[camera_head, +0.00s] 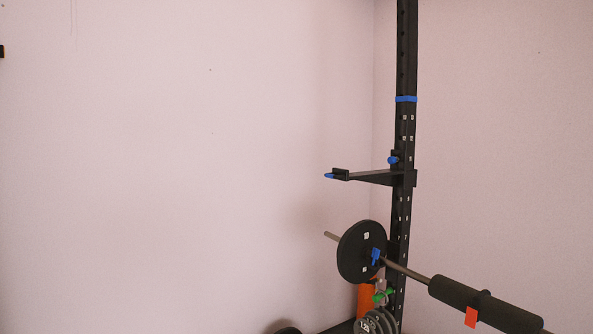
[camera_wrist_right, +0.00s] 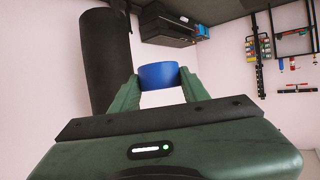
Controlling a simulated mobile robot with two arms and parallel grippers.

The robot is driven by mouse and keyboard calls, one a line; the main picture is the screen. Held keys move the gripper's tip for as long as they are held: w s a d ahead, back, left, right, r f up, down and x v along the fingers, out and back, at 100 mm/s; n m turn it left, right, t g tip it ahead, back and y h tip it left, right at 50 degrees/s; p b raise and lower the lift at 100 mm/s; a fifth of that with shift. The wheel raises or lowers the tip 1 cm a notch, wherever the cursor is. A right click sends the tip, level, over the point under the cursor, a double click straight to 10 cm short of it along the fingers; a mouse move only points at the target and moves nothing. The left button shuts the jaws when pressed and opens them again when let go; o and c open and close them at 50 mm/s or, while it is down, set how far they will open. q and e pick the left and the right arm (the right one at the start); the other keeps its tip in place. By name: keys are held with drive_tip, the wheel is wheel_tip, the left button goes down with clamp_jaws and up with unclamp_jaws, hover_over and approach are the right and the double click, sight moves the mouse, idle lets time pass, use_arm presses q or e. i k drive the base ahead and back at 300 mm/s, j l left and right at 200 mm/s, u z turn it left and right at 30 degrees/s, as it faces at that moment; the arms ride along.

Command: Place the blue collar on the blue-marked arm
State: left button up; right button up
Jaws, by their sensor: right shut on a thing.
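The blue collar (camera_wrist_right: 158,76) shows in the right wrist view as a short blue band between the fingertips of my right gripper (camera_wrist_right: 159,84), which is shut on it. The blue-marked arm (camera_head: 375,177) sticks out to the left from a black rack upright (camera_head: 404,140) in the head view. It has a blue tip (camera_head: 330,176) and a blue knob (camera_head: 392,160) at the upright. The arm looks empty. Neither gripper shows in the head view, so the collar's distance from the arm cannot be told.
Below the arm, a bar (camera_head: 403,269) carries a black plate (camera_head: 361,252) with a blue clip (camera_head: 376,257) beside it and a black pad (camera_head: 485,303). An orange cylinder (camera_head: 365,297) stands below. In the wrist view, a thick black cylinder (camera_wrist_right: 105,60) is at the left.

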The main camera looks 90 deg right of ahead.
sight(357, 173)
drive_tip(key=l+z, duration=0.4)
drive_tip(key=l, duration=1.75)
drive_tip(key=z, duration=2.6)
drive_tip(key=l, duration=0.1)
